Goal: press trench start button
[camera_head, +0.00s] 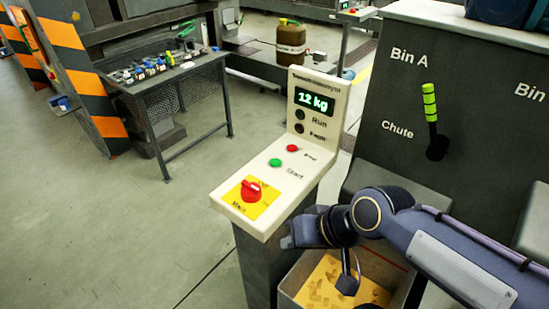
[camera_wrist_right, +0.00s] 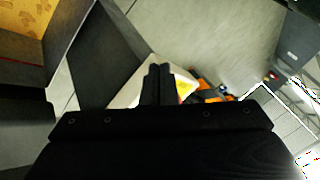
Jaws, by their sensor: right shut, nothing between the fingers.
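The cream control panel (camera_head: 225,195) stands on a dark post. Its green button (camera_head: 275,162), labelled Start, sits below a red button (camera_head: 292,148). A red rotary knob (camera_head: 251,190) on a yellow plate is near its front edge. My right gripper (camera_head: 288,242) is beside the panel's right edge, lower than its top and apart from the green button. Its fingers (camera_wrist_right: 158,70) show shut and empty in the wrist view, partly hiding the panel (camera_wrist_right: 128,96) and yellow plate (camera_wrist_right: 184,89). The green button is not visible there. My left gripper is not in view.
The upright panel section has a display (camera_head: 314,101) reading 12 kg. A bin (camera_head: 288,287) with yellowish pieces is below my right arm. A dark machine (camera_head: 395,120) with a green-handled lever (camera_head: 430,105) stands right. Floor left of the panel is clear.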

